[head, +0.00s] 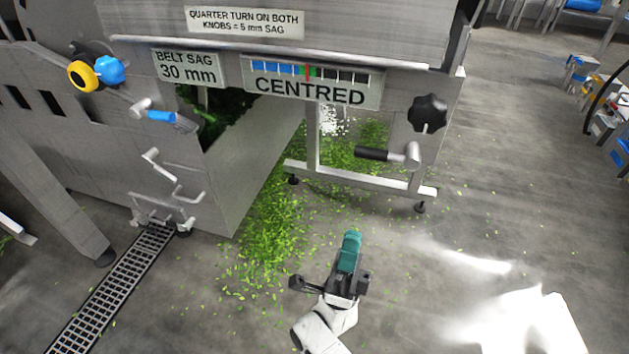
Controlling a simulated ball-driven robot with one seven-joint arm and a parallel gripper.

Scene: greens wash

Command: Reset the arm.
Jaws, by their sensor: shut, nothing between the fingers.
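My gripper (351,238) is at the lower middle of the head view, at the end of my pale arm. Its teal fingers are together, with nothing held. It points toward the machine and appears in front of the floor and the edge of the spilled greens, apart from the machine's knobs and handles. Part of my arm runs out of the bottom of the view.
A steel wash machine carries a "CENTRED" gauge (310,84), a "BELT SAG 30 mm" sign (186,66), a black knob (428,113) and a black-handled crank (388,154). Spilled greens (270,225) lie below.

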